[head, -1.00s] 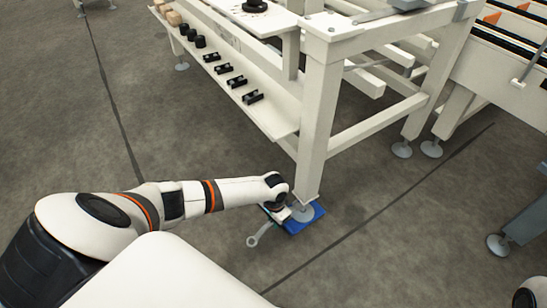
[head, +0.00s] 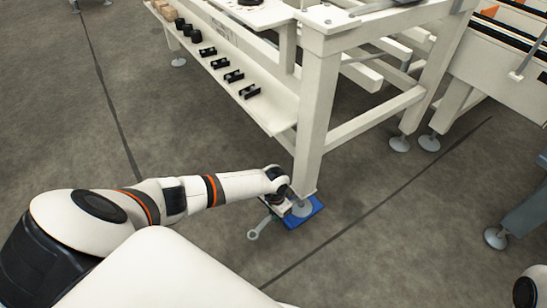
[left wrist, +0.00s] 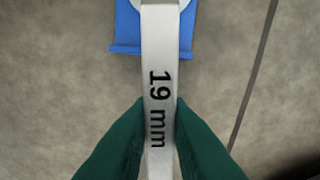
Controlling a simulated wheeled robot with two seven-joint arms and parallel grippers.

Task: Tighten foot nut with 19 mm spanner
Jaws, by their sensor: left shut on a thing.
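The spanner (left wrist: 158,75), grey metal and marked "19 mm", runs up the middle of the left wrist view between two green fingertips. My left gripper (left wrist: 160,125) is shut on it. In the head view my left gripper (head: 278,208) is low beside the machine's foot, and a ring end of the spanner (head: 254,234) sticks out toward the lower left. The round grey foot (head: 303,208) stands under the white leg, on a blue plate (head: 317,206). The foot nut and the spanner's far end are hidden. My right gripper is not in view.
The white frame's leg (head: 314,130) rises right above the foot. A shelf (head: 270,117) with several black brackets overhangs to the upper left. Other feet (head: 399,143) stand further right.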

